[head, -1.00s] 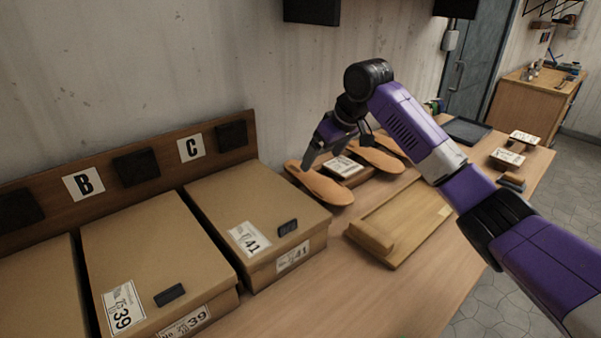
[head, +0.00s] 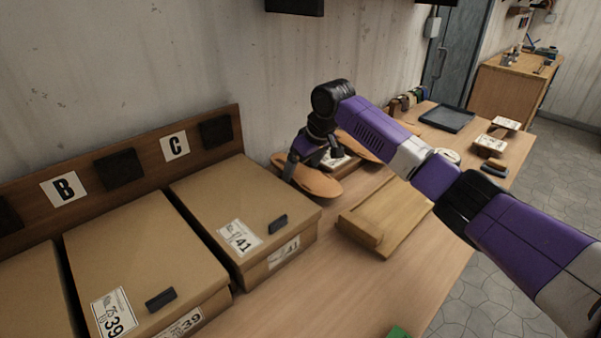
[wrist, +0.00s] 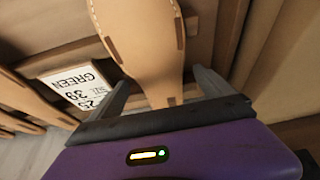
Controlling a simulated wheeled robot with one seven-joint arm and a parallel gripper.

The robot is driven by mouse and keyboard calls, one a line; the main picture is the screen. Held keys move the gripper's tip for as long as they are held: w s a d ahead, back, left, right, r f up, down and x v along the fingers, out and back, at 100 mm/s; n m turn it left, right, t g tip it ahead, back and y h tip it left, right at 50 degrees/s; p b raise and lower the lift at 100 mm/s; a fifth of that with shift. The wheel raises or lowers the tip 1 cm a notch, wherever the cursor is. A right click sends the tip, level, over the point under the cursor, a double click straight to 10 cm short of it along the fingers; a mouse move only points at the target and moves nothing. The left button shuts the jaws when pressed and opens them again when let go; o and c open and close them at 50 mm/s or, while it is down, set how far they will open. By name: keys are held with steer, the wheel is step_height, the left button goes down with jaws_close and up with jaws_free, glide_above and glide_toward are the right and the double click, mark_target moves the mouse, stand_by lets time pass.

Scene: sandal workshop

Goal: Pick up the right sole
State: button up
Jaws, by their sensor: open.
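Tan sandal soles lie along the wall side of the bench. The nearest sole (head: 318,184) is just past the box under letter C, and another sole (head: 362,150) lies farther back, partly behind my arm. I cannot tell left from right by shape here. My gripper (head: 308,165) is down at the nearest sole, pointing downward. In the wrist view, a sole (wrist: 143,45) runs between the two spread fingers of my gripper (wrist: 160,88), with a gap visible at the left finger. The right finger is close to its edge; contact is unclear.
A white card (wrist: 78,85) reading GREEN and 39 lies beside the sole. Cardboard boxes (head: 140,255) labelled 39 and 41 stand at left. A wooden board (head: 395,215) lies in front of the soles. A dark tray (head: 447,119) is farther back.

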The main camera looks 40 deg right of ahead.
steer(key=c, duration=1.5)
steer(key=shift+c, duration=0.2)
steer(key=shift+r, duration=0.15)
